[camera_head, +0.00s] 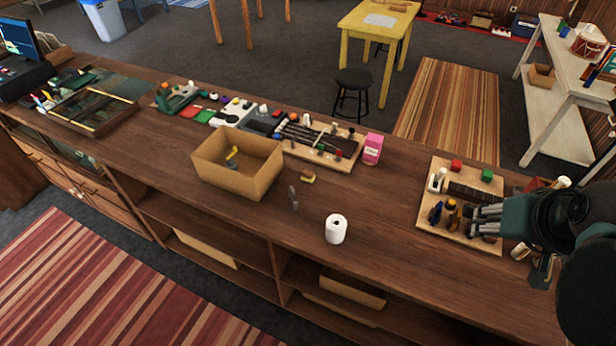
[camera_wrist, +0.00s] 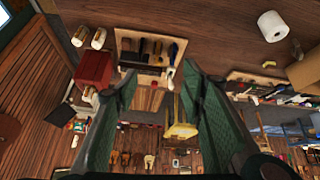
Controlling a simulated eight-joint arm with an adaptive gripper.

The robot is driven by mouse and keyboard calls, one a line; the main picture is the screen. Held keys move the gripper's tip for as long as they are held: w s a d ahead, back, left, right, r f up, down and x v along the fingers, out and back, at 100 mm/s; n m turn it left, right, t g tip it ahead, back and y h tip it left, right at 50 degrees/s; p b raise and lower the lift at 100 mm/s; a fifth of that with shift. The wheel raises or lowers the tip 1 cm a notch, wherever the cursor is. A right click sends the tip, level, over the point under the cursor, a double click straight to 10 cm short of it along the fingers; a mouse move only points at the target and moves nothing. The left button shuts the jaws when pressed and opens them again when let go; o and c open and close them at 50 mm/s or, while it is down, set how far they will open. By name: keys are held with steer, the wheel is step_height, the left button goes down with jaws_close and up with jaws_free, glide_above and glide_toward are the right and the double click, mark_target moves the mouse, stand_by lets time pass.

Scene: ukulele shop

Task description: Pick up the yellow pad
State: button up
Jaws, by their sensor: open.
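A small yellow pad (camera_head: 307,177) with a darker top lies on the wooden counter, just right of the open cardboard box. A small yellowish thing (camera_wrist: 268,64) near the box in the wrist view seems to be the same pad. My gripper (camera_head: 486,220) is far to the right of it, above the tool board at the counter's right part. In the wrist view my gripper (camera_wrist: 158,82) has its two green fingers spread wide, with nothing between them. Another small yellow item (camera_head: 232,153) lies inside the box.
The cardboard box (camera_head: 233,183) stands left of the pad, with pliers (camera_head: 293,197) and a white paper roll (camera_head: 336,229) in front. A fretboard on a board and a pink carton (camera_head: 373,149) stand behind. The counter (camera_head: 390,210) is clear between roll and tool board (camera_head: 432,222).

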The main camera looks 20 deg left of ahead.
steer(key=w+a+r+n+g, duration=0.15)
steer(key=w+a+n, duration=0.35)
steer(key=w+a, duration=0.65)
steer(key=n+g, duration=0.5)
steer(key=n, duration=0.7)
glide_above(305, 170)
step_height(305, 170, down, 23)
steer(key=shift+s+f, duration=0.1)
steer(key=shift+s, duration=0.05)
steer(key=shift+s+a+f, duration=0.1)
steer(key=shift+a+f, duration=0.25)
steer(key=shift+a, duration=0.05)
steer(key=shift+f+p, duration=0.35)
steer(key=shift+f, duration=0.9)
steer(key=shift+f, duration=0.15)
